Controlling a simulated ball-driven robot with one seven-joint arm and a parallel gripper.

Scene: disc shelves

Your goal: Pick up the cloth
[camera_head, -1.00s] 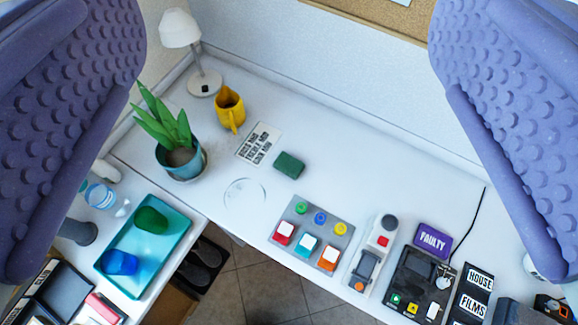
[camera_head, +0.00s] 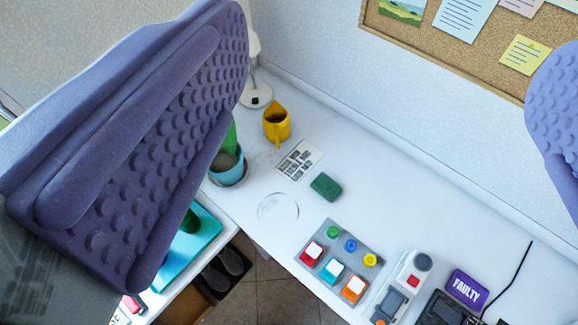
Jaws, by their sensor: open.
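A small dark green rounded piece (camera_head: 326,186) lies flat on the white desk near the middle of the view. It is the only thing here that could be the cloth, but I cannot tell whether it is fabric or a solid block. My gripper (camera_head: 362,205) is open, with purple studded fingers at the left and right of the view. The green piece lies between the fingers in the picture, well beyond them, and nothing is held. The left finger hides part of the plant and the teal tray.
A potted plant (camera_head: 228,168) and lamp (camera_head: 256,95) stand left. The desk (camera_head: 400,190) right of the piece is clear.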

